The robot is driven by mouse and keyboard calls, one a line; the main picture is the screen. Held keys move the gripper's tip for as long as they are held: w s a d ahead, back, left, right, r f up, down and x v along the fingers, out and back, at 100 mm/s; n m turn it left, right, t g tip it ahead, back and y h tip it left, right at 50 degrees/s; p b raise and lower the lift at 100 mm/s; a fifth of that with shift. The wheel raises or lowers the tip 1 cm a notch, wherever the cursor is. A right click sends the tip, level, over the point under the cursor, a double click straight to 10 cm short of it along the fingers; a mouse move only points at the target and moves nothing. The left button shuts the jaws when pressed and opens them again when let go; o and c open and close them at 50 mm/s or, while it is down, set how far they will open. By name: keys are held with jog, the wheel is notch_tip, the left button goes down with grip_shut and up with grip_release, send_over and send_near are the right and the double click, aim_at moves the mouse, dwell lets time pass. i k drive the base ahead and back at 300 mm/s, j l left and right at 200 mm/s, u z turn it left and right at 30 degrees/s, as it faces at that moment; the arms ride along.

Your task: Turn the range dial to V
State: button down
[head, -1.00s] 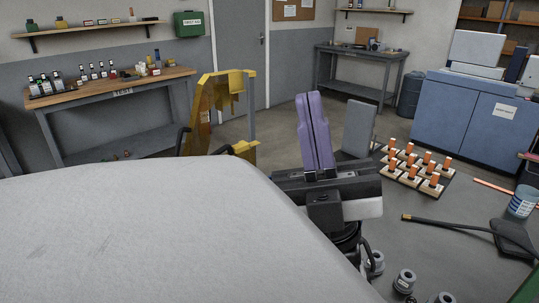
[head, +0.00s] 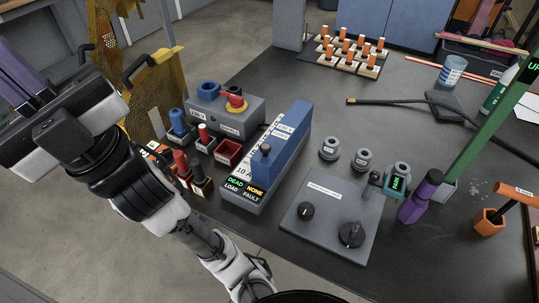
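A grey panel (head: 325,190) lies on the dark bench at lower centre. It carries two dark rotary knobs, a smaller one (head: 306,211) on the left and a larger one (head: 352,234) with a raised grip on the right. Its label is too small to read, so I cannot tell which knob, if either, is the range dial; no V mark is legible. My gripper (head: 22,50) has purple fingers, partly cut off at the upper left edge. It is well away from the panel and touches nothing visible. Its finger gap cannot be made out.
A blue-topped instrument (head: 278,145) with a lit DEAD/NONE display stands left of the panel. A small device with a green display (head: 398,181) stands to its right. Red and black plugs, a grey socket box (head: 228,120) and yellow mesh (head: 155,90) lie nearer my arm.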

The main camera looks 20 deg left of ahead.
aim_at(167, 153)
jog(key=k+j+u, duration=0.1)
jog(key=u, duration=1.05)
jog(key=i+j, duration=0.05)
